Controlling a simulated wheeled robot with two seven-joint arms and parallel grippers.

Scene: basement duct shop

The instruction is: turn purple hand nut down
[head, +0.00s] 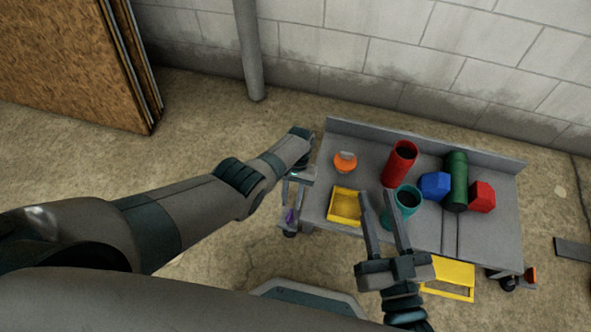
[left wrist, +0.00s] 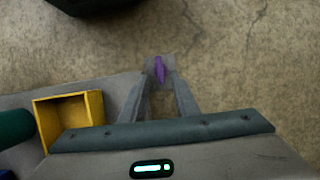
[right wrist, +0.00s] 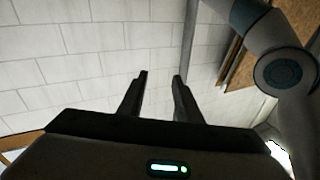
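The purple hand nut (head: 290,216) shows low beside the left end of the grey workbench, partly hidden by grey parts around it. In the left wrist view the nut (left wrist: 160,69) is a narrow purple shape on a small grey plate, straight ahead between the fingertips. My left gripper (left wrist: 161,86) is open and empty, with one finger on each side of the line to the nut. I cannot tell whether the fingertips touch it. My right gripper (head: 374,193) is open and empty above the bench's front edge; its spread fingers show in the right wrist view (right wrist: 160,75).
The bench (head: 335,128) carries an orange object (head: 345,162), a yellow bin (head: 344,206), a red cylinder (head: 399,165), a teal cup (head: 408,196), a blue block (head: 434,186), a green cylinder (head: 456,180) and a red block (head: 482,197). Brown panels (head: 75,60) stand at the left.

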